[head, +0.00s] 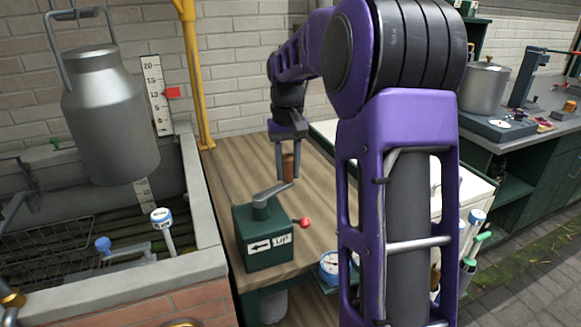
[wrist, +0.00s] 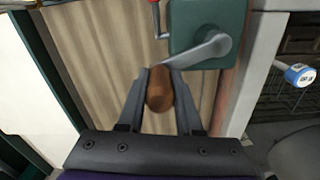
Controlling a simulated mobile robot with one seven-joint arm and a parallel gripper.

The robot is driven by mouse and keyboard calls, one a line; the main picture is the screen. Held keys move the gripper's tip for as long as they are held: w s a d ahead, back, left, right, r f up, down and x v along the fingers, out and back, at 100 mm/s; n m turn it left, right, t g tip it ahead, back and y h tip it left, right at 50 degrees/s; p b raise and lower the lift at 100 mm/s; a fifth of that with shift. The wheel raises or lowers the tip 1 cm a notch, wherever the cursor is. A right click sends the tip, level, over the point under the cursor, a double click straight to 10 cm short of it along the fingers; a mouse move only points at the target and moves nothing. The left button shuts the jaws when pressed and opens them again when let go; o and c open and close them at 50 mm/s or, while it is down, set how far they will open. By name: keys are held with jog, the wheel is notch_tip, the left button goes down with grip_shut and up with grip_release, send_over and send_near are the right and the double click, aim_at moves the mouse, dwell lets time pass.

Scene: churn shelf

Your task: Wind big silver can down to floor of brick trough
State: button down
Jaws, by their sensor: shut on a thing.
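The big silver can (head: 108,118) hangs by its handle above the brick trough (head: 150,296) at the left in the head view. A part of it shows at the lower right of the wrist view (wrist: 298,152). The green winch box (head: 262,236) stands on the wooden bench, with an arrow label, a grey crank arm and a red-knobbed lever (head: 304,222). My gripper (head: 288,172) is shut on the brown wooden crank handle (wrist: 160,90), with one finger on each side. The trough floor is mostly hidden behind its front wall and a rack.
An upright scale (head: 155,95) with a red pointer stands behind the can. A wire rack (head: 50,245) and a blue-topped gauge (head: 161,217) are in the trough. A yellow post (head: 194,75) rises behind the bench. The wooden bench top (head: 225,170) is largely clear.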

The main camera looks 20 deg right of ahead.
jog(key=shift+w+a+p, duration=2.1)
jog(key=shift+w+a, duration=0.4)
jog(key=shift+a, duration=2.9)
jog(key=s+a+b, duration=0.2)
jog(key=s+a, duration=0.3)
jog(key=s+d+b, duration=0.2)
jog(key=s+d, duration=0.2)
jog(key=s, duration=0.6)
jog(key=d+p, duration=0.1)
jog(key=d, duration=0.6)
jog(key=shift+s, duration=0.3)
